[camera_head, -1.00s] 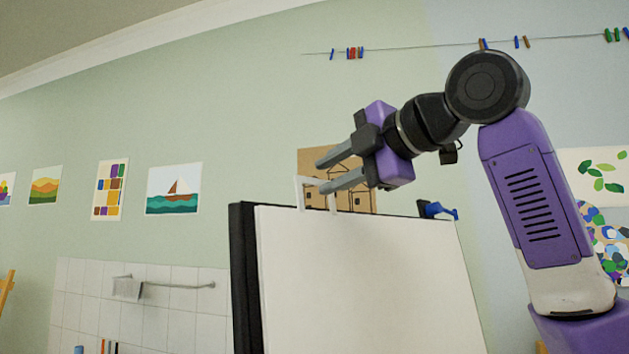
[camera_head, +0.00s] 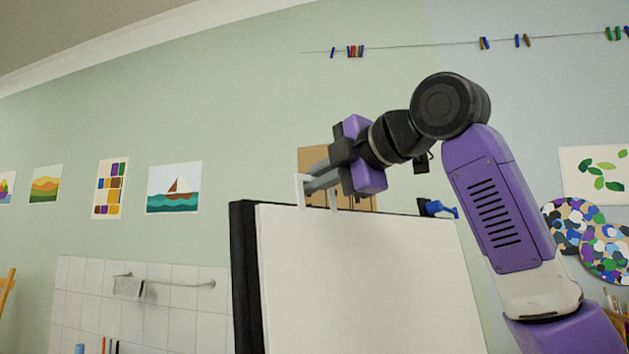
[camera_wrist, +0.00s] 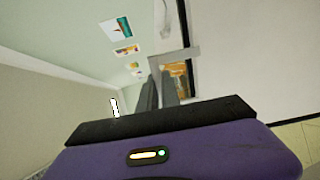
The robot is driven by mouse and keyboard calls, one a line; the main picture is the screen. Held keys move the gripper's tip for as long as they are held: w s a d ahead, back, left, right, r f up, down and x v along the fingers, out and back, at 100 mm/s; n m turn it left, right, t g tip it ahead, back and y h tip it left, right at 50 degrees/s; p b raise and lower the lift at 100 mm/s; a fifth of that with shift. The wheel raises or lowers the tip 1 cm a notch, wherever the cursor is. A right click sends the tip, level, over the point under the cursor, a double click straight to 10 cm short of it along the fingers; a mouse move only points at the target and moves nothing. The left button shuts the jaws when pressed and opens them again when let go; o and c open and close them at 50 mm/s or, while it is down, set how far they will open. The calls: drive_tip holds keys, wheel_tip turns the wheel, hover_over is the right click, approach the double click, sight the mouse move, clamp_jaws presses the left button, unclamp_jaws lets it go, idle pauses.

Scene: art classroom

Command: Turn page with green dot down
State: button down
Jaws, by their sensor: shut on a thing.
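A large flip chart pad with a blank white front page (camera_head: 360,280) stands in front of me; no green dot shows. A pale handle-like piece (camera_head: 301,192) sticks up from its top edge near the left. My gripper (camera_head: 313,177) is at this piece, its grey fingers close together and shut on it. In the wrist view the fingers (camera_wrist: 161,88) reach to a pale bar (camera_wrist: 178,55). The exact contact is small and partly hidden.
The pad's black backing board (camera_head: 243,275) shows at its left edge. A blue clamp-like item (camera_head: 438,208) sits on the top edge at right. A wall rail (camera_head: 185,283) and pictures are behind. The space left of the pad looks clear.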

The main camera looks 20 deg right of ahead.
drive_tip(key=f+b+v, duration=0.1)
drive_tip(key=v, duration=0.8)
drive_tip(key=shift+s+b, duration=0.25)
drive_tip(key=shift+b, duration=0.1)
drive_tip(key=shift+f, duration=0.1)
drive_tip(key=s+d+f+b, duration=0.1)
drive_tip(key=s+d+b, duration=0.1)
drive_tip(key=s, duration=0.6)
drive_tip(key=shift+s+d, duration=0.3)
drive_tip(key=shift+d, duration=0.5)
drive_tip(key=s+d+f+b, duration=0.2)
drive_tip(key=s+d+b, duration=0.1)
drive_tip(key=s, duration=0.5)
drive_tip(key=shift+d+f+b, duration=0.15)
drive_tip(key=shift+f+b, duration=0.2)
drive_tip(key=shift+f, duration=0.05)
idle(0.4)
drive_tip(key=shift+s, duration=0.1)
